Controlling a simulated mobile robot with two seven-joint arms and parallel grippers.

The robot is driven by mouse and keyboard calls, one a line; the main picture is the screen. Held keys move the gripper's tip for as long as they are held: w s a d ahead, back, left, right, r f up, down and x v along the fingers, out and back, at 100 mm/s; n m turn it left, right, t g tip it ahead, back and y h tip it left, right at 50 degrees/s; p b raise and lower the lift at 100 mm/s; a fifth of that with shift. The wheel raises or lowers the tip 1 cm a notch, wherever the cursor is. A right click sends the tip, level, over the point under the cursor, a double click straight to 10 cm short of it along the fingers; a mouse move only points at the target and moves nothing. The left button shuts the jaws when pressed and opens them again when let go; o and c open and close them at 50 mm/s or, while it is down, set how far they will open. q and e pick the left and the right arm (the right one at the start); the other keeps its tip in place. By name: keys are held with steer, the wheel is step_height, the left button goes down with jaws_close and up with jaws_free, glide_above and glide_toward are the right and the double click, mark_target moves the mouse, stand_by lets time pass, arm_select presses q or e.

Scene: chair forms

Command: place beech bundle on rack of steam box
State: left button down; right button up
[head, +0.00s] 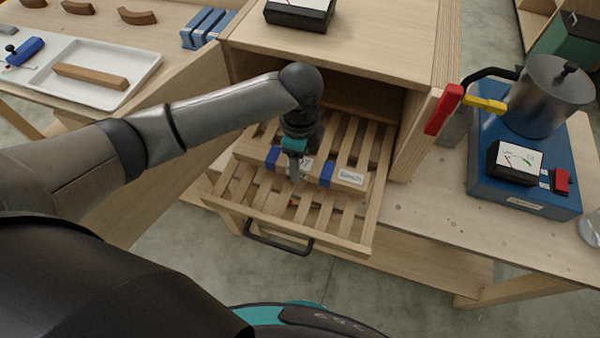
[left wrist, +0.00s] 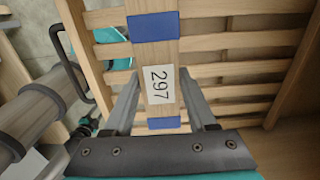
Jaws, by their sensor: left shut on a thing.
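The beech bundle (head: 343,177) is a pale wooden bundle with blue bands and a white label, lying across the slats of the pulled-out rack (head: 262,218). In the left wrist view the bundle (left wrist: 156,55) shows a tag reading 297. My left gripper (head: 294,178) points down over the bundle's middle. In the left wrist view its fingers (left wrist: 160,95) stand on both sides of the bundle, shut on it. The steam box (head: 350,38) is a plywood box behind the rack, its front open. My right gripper is out of view.
A black handle (head: 278,240) is on the rack's front. A blue base (head: 525,185) with a metal kettle (head: 548,98) and a gauge (head: 515,162) stands at right, beside a red lever (head: 444,110). A white tray (head: 85,60) with a wooden piece (head: 90,76) lies at left.

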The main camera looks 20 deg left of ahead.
mark_target(300, 181)
arm_select(q)
steer(key=shift+f+b, duration=0.4)
steer(key=shift+f, duration=2.1)
steer(key=shift+f, duration=0.15)
steer(key=shift+c, duration=1)
jaws_free()
step_height(300, 181, up, 12)
steer(key=shift+r+p, duration=0.2)
steer(key=shift+p, duration=0.8)
